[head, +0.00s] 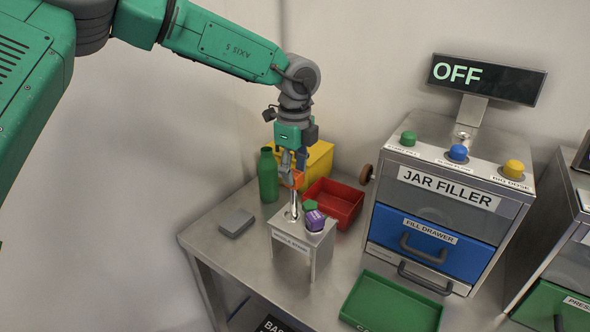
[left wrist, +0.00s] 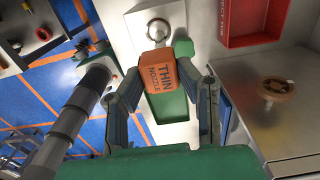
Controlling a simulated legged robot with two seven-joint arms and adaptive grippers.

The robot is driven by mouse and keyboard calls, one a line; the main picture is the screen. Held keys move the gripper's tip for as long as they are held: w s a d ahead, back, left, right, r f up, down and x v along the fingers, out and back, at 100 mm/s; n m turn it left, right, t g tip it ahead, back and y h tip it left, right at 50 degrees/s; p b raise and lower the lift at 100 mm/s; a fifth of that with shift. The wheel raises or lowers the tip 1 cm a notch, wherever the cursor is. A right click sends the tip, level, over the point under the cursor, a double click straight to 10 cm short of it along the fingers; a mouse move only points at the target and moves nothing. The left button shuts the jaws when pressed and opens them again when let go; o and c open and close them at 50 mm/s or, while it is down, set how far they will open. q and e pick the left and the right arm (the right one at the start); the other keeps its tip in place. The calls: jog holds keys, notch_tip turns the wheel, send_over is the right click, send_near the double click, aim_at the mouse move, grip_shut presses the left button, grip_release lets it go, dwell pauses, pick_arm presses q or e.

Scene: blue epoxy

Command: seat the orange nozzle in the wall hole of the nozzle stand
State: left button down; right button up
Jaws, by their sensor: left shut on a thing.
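My left gripper (head: 291,166) is shut on the orange nozzle (head: 293,181) above the nozzle stand (head: 291,257). The nozzle's label reads THIN NOZZLE in the left wrist view (left wrist: 168,70). Its metal tube (head: 295,203) points down to the stand's top, by a ring-like opening (left wrist: 159,29). I cannot tell whether the tip is inside it. A purple nozzle (head: 315,221) and a green one (head: 310,205) sit at the stand's right side. My left gripper also shows in the left wrist view (left wrist: 168,82). My right gripper is not in view.
A green bottle (head: 268,176), a yellow bin (head: 321,157) and a red bin (head: 333,202) stand behind the stand. A grey block (head: 236,222) lies left. The jar filler (head: 448,200) and a green tray (head: 391,303) are at right.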

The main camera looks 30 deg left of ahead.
aim_at(295, 195)
pick_arm(q)
jog(key=shift+f+b, duration=1.25)
jog(key=shift+f, duration=2.1)
jog(key=shift+r+p, duration=0.7)
jog(key=shift+p, duration=0.05)
jog(key=shift+a+f+p, duration=0.1)
jog(key=shift+a+p, duration=0.2)
dwell(0.4)
jog(key=shift+a+p, duration=0.1)
jog(key=shift+p, duration=0.25)
jog(key=shift+f+b, duration=0.7)
jog(key=shift+f, duration=1.2)
jog(key=c, duration=1.1)
grip_release()
jog(key=shift+o, duration=0.2)
